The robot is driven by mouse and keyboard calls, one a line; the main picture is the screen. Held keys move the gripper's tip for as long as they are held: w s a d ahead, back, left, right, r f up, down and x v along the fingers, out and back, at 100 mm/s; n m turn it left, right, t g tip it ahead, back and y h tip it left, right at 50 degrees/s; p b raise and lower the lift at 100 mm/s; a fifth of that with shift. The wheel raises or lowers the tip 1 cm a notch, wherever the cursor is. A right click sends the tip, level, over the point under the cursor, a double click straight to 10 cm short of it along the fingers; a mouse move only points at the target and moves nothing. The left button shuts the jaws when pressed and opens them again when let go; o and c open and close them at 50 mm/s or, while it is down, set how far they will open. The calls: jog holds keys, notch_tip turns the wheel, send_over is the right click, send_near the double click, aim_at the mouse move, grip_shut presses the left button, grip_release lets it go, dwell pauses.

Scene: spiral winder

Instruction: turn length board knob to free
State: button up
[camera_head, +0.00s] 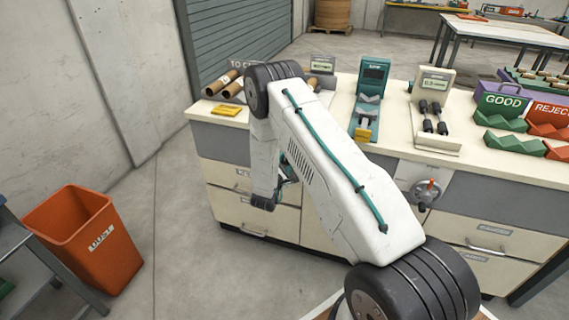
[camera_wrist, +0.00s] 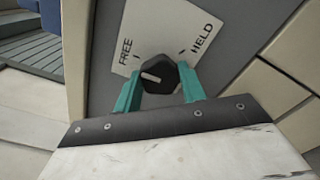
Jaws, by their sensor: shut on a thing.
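The length board knob (camera_wrist: 158,77) is a dark, faceted knob with a white pointer line, seen in the wrist view. It sits on a grey panel below a white label plate (camera_wrist: 165,35) marked FREE at left and HELD at right. The pointer line aims left, on the FREE side, slightly below the FREE tick mark. My gripper (camera_wrist: 160,73) has its two teal fingers on either side of the knob, shut on it.
In the head view the cream bench (camera_head: 400,145) carries gauges, cardboard tubes (camera_head: 222,82), a yellow block (camera_head: 227,109), and green GOOD (camera_head: 503,103) and red REJECT (camera_head: 549,115) bins. An orange dust bin (camera_head: 85,240) stands at left. Open floor lies between bin and bench.

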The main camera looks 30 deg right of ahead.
jog(key=shift+f, duration=0.1)
jog(key=o, duration=1)
jog(key=shift+c, duration=0.2)
jog(key=v, duration=0.8)
